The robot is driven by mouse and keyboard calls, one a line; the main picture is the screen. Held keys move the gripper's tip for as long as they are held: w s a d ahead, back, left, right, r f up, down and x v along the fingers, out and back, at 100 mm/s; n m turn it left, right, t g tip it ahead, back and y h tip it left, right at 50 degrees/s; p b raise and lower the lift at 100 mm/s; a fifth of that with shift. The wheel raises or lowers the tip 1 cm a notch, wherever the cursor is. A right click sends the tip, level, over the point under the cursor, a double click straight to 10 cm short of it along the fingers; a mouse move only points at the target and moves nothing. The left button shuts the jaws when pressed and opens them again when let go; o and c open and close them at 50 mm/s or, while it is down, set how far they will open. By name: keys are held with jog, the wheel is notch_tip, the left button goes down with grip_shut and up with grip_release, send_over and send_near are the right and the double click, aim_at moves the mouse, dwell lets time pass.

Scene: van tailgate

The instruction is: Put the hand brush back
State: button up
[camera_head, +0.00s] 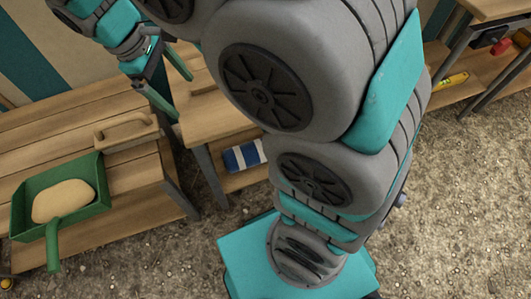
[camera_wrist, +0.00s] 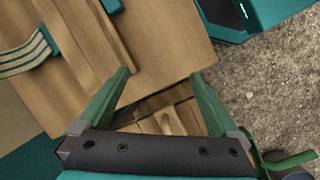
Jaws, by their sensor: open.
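A light wooden piece with a raised handle (camera_head: 125,132), which looks like the hand brush, lies on the slatted wooden bench (camera_head: 40,125) at the left of the head view. It is beside the back edge of a green dustpan (camera_head: 102,190); any bristles are hidden. The dustpan holds a beige heap (camera_head: 63,201). My gripper (camera_head: 183,98) is open and empty, above and to the right of the brush, near a wooden table (camera_head: 208,113). In the wrist view, my gripper (camera_wrist: 160,73) has its green fingers spread over wooden boards.
A blue and white packet (camera_head: 245,155) lies on a low shelf under the table. At the right, a workbench (camera_head: 495,8) carries a red item (camera_head: 500,45) and a yellow one (camera_head: 450,81). Gravel ground (camera_head: 450,200) is clear at the lower right.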

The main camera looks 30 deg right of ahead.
jog(key=s+d+f+m+y, duration=0.1)
jog(key=s+d+m, duration=0.4)
jog(key=s, duration=0.5)
jog(key=s+d+f+m+g+y, duration=0.1)
jog(key=s+d+f+m, duration=0.3)
jog(key=s+d, duration=0.4)
jog(key=shift+s+m+y, duration=0.7)
jog(key=shift+s, duration=0.55)
